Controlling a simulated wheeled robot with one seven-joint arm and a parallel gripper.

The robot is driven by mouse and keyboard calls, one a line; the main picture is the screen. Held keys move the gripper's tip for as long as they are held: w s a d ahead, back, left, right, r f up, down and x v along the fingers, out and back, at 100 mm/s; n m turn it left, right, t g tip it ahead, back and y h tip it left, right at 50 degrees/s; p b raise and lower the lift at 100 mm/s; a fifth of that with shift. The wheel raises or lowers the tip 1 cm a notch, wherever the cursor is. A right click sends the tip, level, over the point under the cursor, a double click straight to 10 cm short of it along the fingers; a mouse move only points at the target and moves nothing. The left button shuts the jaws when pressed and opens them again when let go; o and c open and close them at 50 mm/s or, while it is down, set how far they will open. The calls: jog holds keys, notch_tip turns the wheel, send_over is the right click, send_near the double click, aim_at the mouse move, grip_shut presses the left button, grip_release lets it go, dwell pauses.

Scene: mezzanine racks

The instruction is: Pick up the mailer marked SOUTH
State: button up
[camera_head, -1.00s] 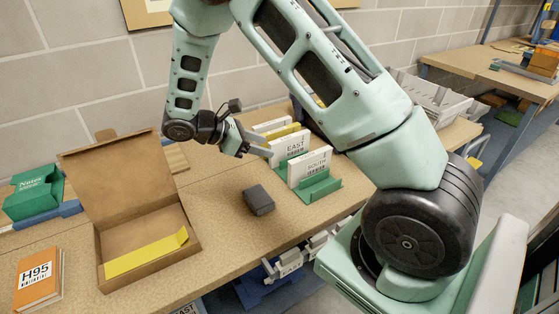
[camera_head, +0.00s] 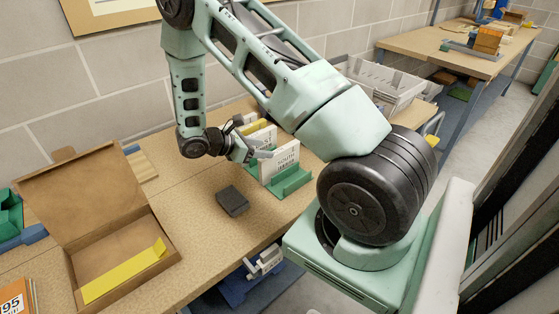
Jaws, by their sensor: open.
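The white mailer marked SOUTH (camera_head: 283,163) stands upright at the front of a green rack (camera_head: 291,181) on the workbench. Behind it a white mailer marked ST at its visible end (camera_head: 265,138) stands in the same row, partly hidden by my gripper and arm. A yellow mailer (camera_head: 255,126) is farther back. My gripper (camera_head: 262,155) is open and empty, with its fingers at the left upper edge of the SOUTH mailer. I cannot tell whether they touch it.
A dark grey block (camera_head: 232,201) lies on the bench left of the rack. An open cardboard box (camera_head: 165,240) holds a yellow strip (camera_head: 125,272). An orange book (camera_head: 14,298) is at lower left. White bins (camera_head: 385,80) stand behind my arm. Bare bench (camera_head: 205,240) lies in front of the block.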

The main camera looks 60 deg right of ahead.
aim_at(278, 151)
jog(key=p+x, duration=0.2)
jog(key=x, duration=0.2)
jog(key=shift+s+d, duration=0.1)
jog(key=shift+s, duration=0.2)
jog(key=shift+s+d+f, duration=0.1)
jog(key=shift+d+f, duration=0.15)
jog(key=shift+d, duration=0.05)
grip_shut()
